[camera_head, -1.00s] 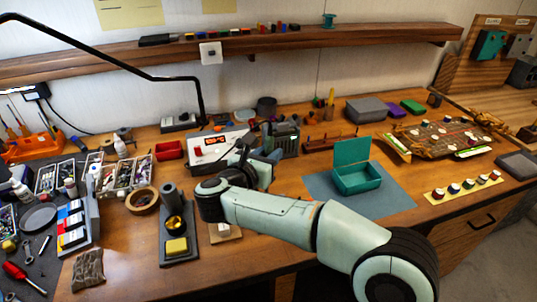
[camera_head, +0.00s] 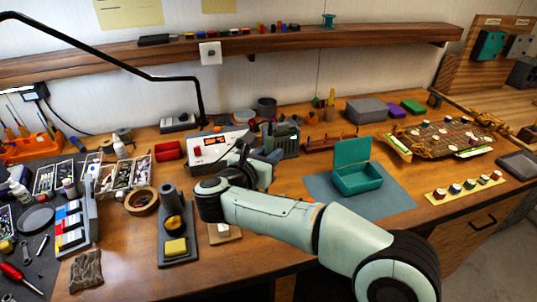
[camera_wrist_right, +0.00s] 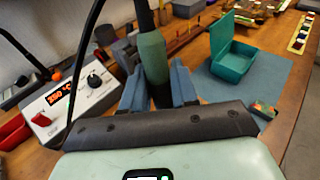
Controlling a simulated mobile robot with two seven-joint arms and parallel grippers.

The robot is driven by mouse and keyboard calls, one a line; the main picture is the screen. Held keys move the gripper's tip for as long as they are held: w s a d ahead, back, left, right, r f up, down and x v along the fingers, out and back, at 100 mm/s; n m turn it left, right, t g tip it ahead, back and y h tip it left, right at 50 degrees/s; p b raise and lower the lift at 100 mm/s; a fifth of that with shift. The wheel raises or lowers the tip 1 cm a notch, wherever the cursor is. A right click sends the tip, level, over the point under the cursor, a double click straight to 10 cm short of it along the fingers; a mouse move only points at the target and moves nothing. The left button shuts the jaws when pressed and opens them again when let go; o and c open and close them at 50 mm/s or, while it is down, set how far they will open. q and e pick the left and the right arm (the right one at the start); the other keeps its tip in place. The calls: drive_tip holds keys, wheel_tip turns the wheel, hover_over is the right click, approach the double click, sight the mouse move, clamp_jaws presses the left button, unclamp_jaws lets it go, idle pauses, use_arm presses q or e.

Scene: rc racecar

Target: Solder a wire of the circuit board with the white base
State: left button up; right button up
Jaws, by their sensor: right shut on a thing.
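My right gripper (camera_head: 262,158) is above the bench beside the white soldering station (camera_head: 209,150). The right wrist view shows its two blue fingers (camera_wrist_right: 158,92) shut on the green handle of a soldering iron (camera_wrist_right: 152,58). The iron stands roughly upright in that view, and its tip is hidden. A pale base with a white block (camera_head: 222,232) shows partly behind my right arm; I cannot tell whether it is the circuit board. A small orange-and-green piece (camera_wrist_right: 263,109) lies on the edge of the blue mat in the wrist view. My left gripper is not in view.
An iron stand with a yellow sponge (camera_head: 176,247) is left of my arm. An open teal box (camera_head: 357,181) sits on the blue mat (camera_head: 398,198). A black lamp arm (camera_head: 120,62) spans the left. Parts trays (camera_head: 127,172) crowd the left bench.

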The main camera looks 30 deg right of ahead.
drive_tip(key=shift+f+b, duration=0.6)
drive_tip(key=shift+b, duration=0.1)
idle(1.1)
drive_tip(key=shift+f, duration=0.1)
idle(1.3)
drive_tip(key=shift+f+b, duration=0.15)
drive_tip(key=shift+b, duration=0.95)
idle(3.7)
